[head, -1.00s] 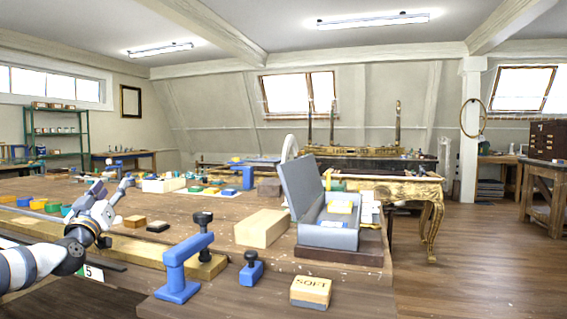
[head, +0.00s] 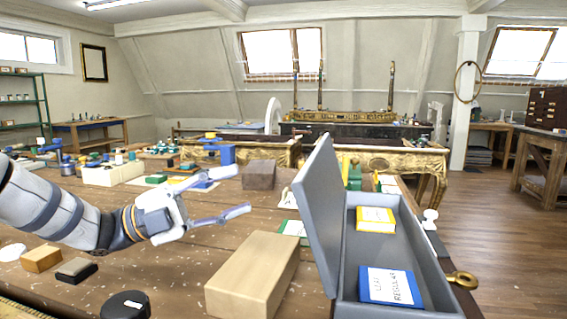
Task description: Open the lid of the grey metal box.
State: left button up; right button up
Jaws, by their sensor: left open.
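The grey metal box (head: 436,262) stands at the right front of the workbench in the head view. Its lid (head: 316,210) is up, on the box's left side, leaning a little to the left. A yellow packet (head: 375,219) and a blue packet with a white label (head: 390,287) lie inside. The box's near end is cut off by the picture's lower edge. My left gripper (head: 243,190) is open and empty, with its fingers pointing right towards the lid's outer face. It is apart from the lid. My right gripper is not in view.
A pale wooden block (head: 254,275) lies on the bench just left of the box. A dark block (head: 258,175) stands behind. A black round tin (head: 125,305) and small blocks (head: 42,259) lie at the front left. A brass fitting (head: 462,280) is by the box's right side.

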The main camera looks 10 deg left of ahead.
pick_arm(q)
jog(key=x, duration=1.1)
jog(key=shift+d+t, duration=0.3)
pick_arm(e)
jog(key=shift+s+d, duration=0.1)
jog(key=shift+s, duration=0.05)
pick_arm(q)
jog(key=shift+r, duration=0.1)
